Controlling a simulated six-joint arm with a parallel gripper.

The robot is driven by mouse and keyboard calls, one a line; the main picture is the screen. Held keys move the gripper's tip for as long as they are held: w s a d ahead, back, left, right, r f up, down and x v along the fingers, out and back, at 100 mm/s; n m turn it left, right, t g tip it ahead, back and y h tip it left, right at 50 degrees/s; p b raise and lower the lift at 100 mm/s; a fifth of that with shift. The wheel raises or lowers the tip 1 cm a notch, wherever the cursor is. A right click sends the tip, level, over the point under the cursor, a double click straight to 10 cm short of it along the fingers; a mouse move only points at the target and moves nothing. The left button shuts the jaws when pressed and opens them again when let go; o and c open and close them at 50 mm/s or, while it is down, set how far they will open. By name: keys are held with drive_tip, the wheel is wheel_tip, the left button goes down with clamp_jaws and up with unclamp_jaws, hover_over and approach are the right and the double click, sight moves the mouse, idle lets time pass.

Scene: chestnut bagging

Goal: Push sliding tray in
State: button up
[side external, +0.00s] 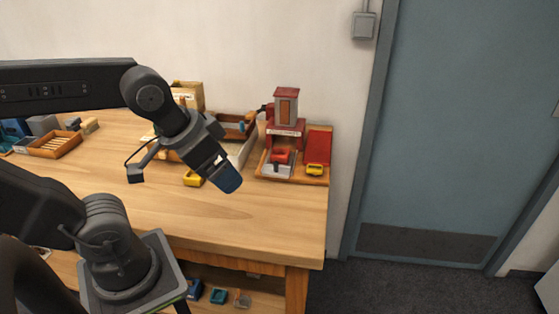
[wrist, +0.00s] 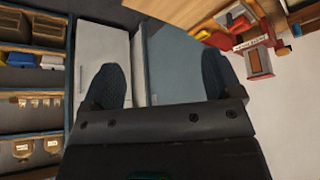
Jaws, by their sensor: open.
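The red machine (side external: 286,128) stands on a wooden board at the table's right back. A pale grey tray-like piece (side external: 276,171) sticks out at its front, with a red block (side external: 280,156) at its back end. I take this piece to be the sliding tray; how far it extends is hard to tell. My gripper (side external: 228,181) is above the table, left of the machine and apart from it, pointing down and right. In the wrist view its two dark fingers (wrist: 162,84) are spread with nothing between them. The machine (wrist: 254,50) shows there at the upper right.
A red panel (side external: 318,146) and a yellow piece (side external: 314,170) lie right of the tray. Another yellow piece (side external: 193,178) lies left of my gripper. A wooden box (side external: 56,144) stands at the far left. The front right tabletop is clear.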

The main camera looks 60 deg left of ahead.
drive_tip(key=shift+c, duration=0.3)
drive_tip(key=shift+w+a+r, duration=0.1)
drive_tip(key=shift+w, duration=0.05)
drive_tip(key=shift+c, duration=0.8)
drive_tip(key=shift+n+g, duration=0.6)
drive_tip(key=shift+g, duration=0.3)
drive_tip(key=w+a, duration=0.1)
drive_tip(key=w, duration=0.1)
drive_tip(key=w+a+r, duration=0.1)
drive_tip(key=w, duration=0.2)
drive_tip(key=w+a+r, duration=0.1)
drive_tip(key=w, duration=0.2)
drive_tip(key=shift+w+a, duration=0.1)
drive_tip(key=shift+a, duration=0.2)
drive_tip(key=c, duration=0.6)
drive_tip(key=n+g, duration=0.2)
drive_tip(key=g, duration=0.2)
hover_over(276, 162)
wheel_tip(276, 162, down, 8)
wheel_tip(276, 162, down, 13)
drive_tip(key=shift+f, duration=0.2)
clamp_jaws()
